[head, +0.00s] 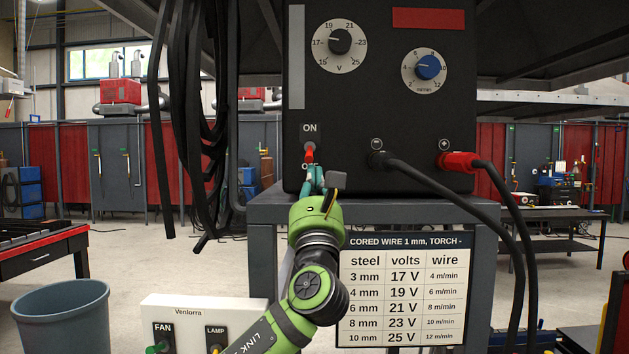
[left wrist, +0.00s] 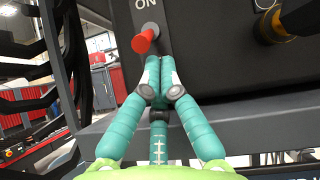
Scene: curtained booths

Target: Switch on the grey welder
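The dark grey welder (head: 375,110) stands on a grey stand. Its front has a switch with a red lever (head: 309,154) below the word ON; the lever points down toward a lower label mostly hidden by my fingers. The lever also shows in the left wrist view (left wrist: 144,41), its red end toward the camera. My left gripper (head: 314,174) is just below the lever, fingers pointing up at it. In the left wrist view its teal fingertips (left wrist: 158,68) are together with nothing seen between them, close under the lever; contact cannot be told. My right gripper is not in view.
The welder carries a volts dial (head: 340,41), a blue wire-feed dial (head: 428,67) and two cable plugs; thick black cables (head: 510,225) hang at right. Black hoses (head: 190,110) hang at left. A white FAN and LAMP box (head: 200,312) and a settings chart (head: 405,290) are below.

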